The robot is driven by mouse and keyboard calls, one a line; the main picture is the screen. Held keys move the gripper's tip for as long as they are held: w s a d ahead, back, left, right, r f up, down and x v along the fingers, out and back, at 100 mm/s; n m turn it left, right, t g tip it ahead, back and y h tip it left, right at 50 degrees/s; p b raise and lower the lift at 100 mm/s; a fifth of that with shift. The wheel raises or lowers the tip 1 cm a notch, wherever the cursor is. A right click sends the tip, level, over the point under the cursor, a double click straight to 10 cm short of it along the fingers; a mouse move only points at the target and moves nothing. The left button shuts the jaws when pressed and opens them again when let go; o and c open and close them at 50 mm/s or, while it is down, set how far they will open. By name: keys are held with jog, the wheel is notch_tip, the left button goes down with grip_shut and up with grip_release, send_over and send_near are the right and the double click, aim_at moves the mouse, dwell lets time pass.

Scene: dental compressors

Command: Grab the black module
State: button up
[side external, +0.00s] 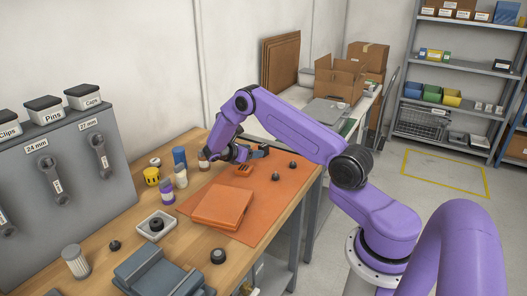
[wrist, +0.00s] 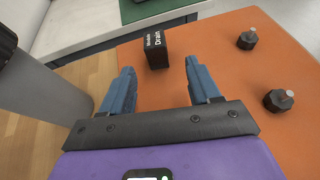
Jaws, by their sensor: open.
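The black module (wrist: 157,47) is a small dark block with white lettering that reads "Module Drain". In the wrist view it stands on the orange mat (wrist: 222,50), just beyond the fingertips and roughly centred between them. My gripper (wrist: 158,75) is open, its two blue fingers apart with nothing between them. In the side external view my gripper (side external: 256,152) is low over the far part of the mat. There I cannot clearly tell the module from the dark gripper parts.
Two black knobs (wrist: 247,39) (wrist: 279,100) stand on the mat to the right. A grey cylinder (wrist: 40,90) with a dark top is close on the left. Bottles (side external: 180,176) stand beside the mat; an orange case (side external: 222,206) lies on its near part.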

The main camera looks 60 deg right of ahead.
aim_at(264, 149)
jog(key=x, duration=0.3)
jog(key=shift+d, duration=0.15)
jog(key=shift+x, duration=2.75)
jog(key=shift+w+r, duration=0.15)
jog(key=shift+w, duration=0.05)
jog(key=c, duration=1.1)
